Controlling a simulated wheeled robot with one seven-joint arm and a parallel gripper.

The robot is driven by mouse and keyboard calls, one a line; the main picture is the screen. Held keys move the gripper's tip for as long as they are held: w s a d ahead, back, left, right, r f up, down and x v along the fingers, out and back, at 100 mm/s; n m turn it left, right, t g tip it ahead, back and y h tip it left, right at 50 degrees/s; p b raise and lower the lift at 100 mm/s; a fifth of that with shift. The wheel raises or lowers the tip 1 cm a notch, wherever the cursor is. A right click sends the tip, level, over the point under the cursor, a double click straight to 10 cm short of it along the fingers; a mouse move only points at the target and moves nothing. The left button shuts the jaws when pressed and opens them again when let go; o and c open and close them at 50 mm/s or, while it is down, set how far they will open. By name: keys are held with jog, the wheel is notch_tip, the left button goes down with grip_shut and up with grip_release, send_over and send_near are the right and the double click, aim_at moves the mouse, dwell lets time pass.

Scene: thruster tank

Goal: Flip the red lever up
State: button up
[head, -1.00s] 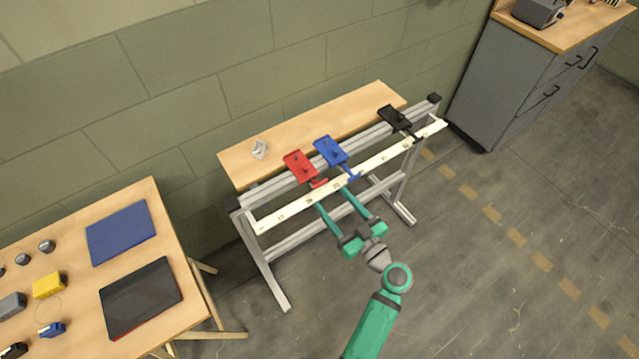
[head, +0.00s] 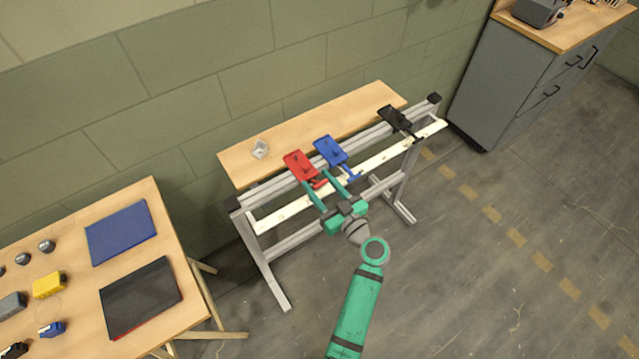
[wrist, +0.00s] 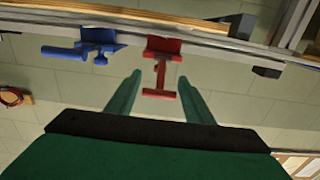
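The red lever (head: 300,166) is mounted on the rail of the metal frame, left of the blue lever (head: 330,151). Its handle hangs at the front edge of the rail. In the wrist view the red lever (wrist: 160,68) shows its T-shaped handle between the two finger tips, with the blue lever (wrist: 88,48) to the left. My gripper (head: 324,180) is open, with its fingers reaching toward the rail at the red handle. In the wrist view my gripper (wrist: 162,85) has a finger on each side of the handle. I cannot tell whether either finger touches it.
A black lever (head: 396,119) sits at the right end of the rail. A wooden shelf (head: 240,172) lies behind the rail, with a small grey piece (head: 260,148) on it. A wooden table (head: 170,225) stands at left, a grey cabinet (head: 505,85) at right. The floor at right is clear.

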jog(key=shift+s, duration=0.1)
jog(key=shift+c, duration=0.8)
jog(key=shift+w+a+r+g+h, duration=0.3)
jog(key=shift+r+g+h, duration=0.1)
jog(key=shift+g+h, duration=0.2)
jog(key=shift+w+a+r+g+h, duration=0.3)
jog(key=shift+g+h, duration=0.2)
jog(key=shift+g, duration=0.2)
jog(key=shift+w+a+r+g+h, duration=0.1)
jog(key=shift+w+g+h, duration=0.05)
jog(key=shift+g+h, duration=0.25)
jog(key=shift+w+a+r+g+h, duration=0.1)
jog(key=shift+g+h, duration=0.2)
jog(key=shift+g, duration=0.2)
jog(key=shift+d, duration=0.1)
jog(key=o, duration=0.9)
jog(key=v, duration=1.1)
